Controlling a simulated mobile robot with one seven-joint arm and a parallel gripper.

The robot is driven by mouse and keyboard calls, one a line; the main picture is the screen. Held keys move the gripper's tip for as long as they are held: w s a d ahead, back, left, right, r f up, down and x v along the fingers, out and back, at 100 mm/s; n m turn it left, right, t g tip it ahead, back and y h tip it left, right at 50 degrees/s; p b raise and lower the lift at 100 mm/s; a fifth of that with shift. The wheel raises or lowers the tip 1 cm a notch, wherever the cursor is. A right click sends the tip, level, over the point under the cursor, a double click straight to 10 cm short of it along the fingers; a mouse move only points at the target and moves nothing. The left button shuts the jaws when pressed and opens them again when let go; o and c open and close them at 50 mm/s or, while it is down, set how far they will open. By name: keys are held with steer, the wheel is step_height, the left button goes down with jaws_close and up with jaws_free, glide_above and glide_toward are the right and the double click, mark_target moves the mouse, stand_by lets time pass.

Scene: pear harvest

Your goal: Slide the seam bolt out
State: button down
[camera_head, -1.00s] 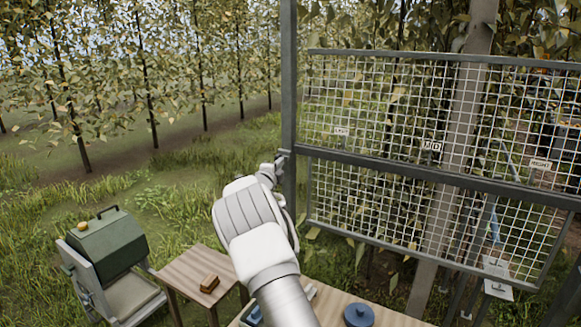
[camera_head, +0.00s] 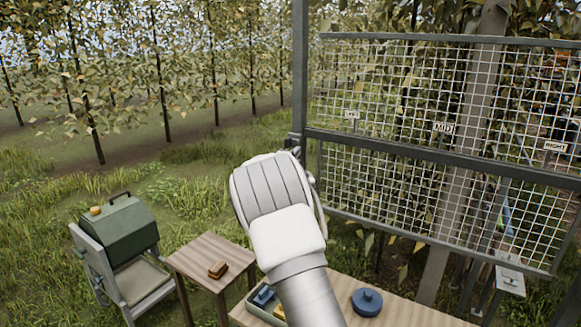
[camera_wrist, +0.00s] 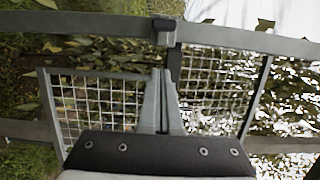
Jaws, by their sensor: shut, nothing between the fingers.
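A light grey block (camera_wrist: 165,38) on the frame rail (camera_wrist: 80,22) shows in the wrist view just beyond my fingertips. It may be part of the seam bolt, but I cannot tell for sure. My gripper (camera_wrist: 167,75) is shut and empty, its fingers pointing at that rail; a dark piece beside the tips makes contact hard to judge. In the head view my white wrist hides the fingers in front of the left post (camera_head: 300,70), near where the middle rail (camera_head: 420,155) of the mesh screen (camera_head: 400,85) meets it.
A wooden table (camera_head: 400,310) with a blue lidded pot (camera_head: 367,301) and a tray (camera_head: 253,306) lies below my arm. A side table (camera_head: 205,255) with a brown block (camera_head: 218,269) and a green box (camera_head: 115,235) stand left. Grass left of the post is open.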

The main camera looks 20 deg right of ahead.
steer(key=b+v, duration=0.1)
steer(key=v, duration=0.5)
steer(key=shift+d, duration=0.1)
steer(key=shift+r, duration=0.1)
steer(key=s+a+r+n+g+y, duration=0.1)
steer(key=s+a+r+n+y, duration=0.1)
steer(key=s+a+n+y, duration=0.55)
steer(key=s+a+r+n+g+y, duration=0.1)
steer(key=s+a+r+n+y, duration=0.3)
steer(key=s+n, duration=0.6)
steer(key=s+a+f+n+g, duration=0.1)
steer(key=s+f+n+g, duration=0.1)
steer(key=s, duration=0.8)
steer(key=s+a+f+n+g, duration=0.1)
steer(key=s+f, duration=0.4)
steer(key=s, duration=0.5)
steer(key=s+a+f+n+g, duration=0.1)
steer(key=s+f+n+g, duration=0.2)
steer(key=s, duration=0.8)
steer(key=shift+f+n+g, duration=0.15)
steer(key=shift+n+g, duration=0.15)
steer(key=shift+n, duration=0.75)
